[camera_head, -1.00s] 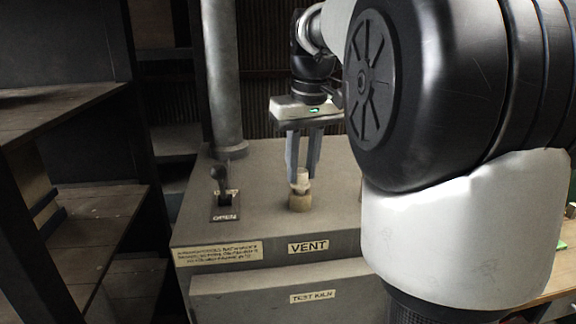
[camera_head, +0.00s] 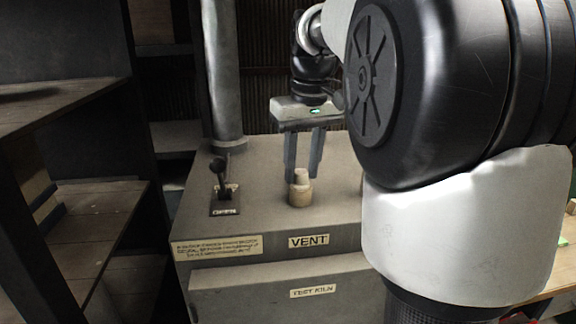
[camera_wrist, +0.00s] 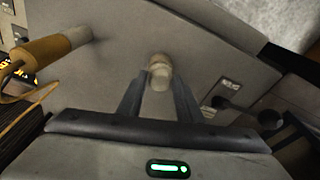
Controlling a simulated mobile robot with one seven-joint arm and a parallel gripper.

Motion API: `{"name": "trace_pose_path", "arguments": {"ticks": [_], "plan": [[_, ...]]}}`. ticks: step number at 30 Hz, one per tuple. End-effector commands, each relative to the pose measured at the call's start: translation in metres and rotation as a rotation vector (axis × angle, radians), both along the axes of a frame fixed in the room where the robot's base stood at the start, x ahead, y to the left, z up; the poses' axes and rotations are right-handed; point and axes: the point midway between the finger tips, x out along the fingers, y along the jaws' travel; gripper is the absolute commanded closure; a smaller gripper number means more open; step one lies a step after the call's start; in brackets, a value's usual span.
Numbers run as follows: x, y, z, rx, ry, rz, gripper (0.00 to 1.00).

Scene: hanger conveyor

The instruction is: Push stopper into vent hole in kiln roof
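The pale stopper (camera_head: 301,175) sits upright in the short tan vent collar (camera_head: 299,196) on the roof of the grey kiln (camera_head: 265,215). My gripper (camera_head: 302,178) points down at it, with its two grey fingers apart and reaching down around or just behind the stopper. In the wrist view my gripper (camera_wrist: 159,78) shows with the fingertips on either side of the stopper (camera_wrist: 158,76). The fingers look open, with a small gap beside the stopper. How deep the stopper sits in the hole is hidden.
A black lever (camera_head: 224,180) with an "OPEN" plate stands left on the roof, in front of a grey pipe (camera_head: 222,75). Wooden shelves (camera_head: 95,205) stand at the left. My arm hides the roof's right side. An orange-brown handled object (camera_wrist: 50,50) shows in the wrist view.

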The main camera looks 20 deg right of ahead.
Motion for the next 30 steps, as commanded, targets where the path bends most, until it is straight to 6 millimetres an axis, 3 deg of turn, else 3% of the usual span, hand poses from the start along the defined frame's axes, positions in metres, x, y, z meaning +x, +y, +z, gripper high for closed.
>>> {"name": "trace_pose_path", "arguments": {"ticks": [13,18,26,30], "plan": [[0.000,0.000,0.000,0.000,0.000,0.000,0.67],[0.000,0.000,0.000,0.000,0.000,0.000,0.45],[0.000,0.000,0.001,0.000,0.000,0.000,0.45],[-0.001,0.000,0.012,-0.001,-0.002,0.000,0.45]]}}
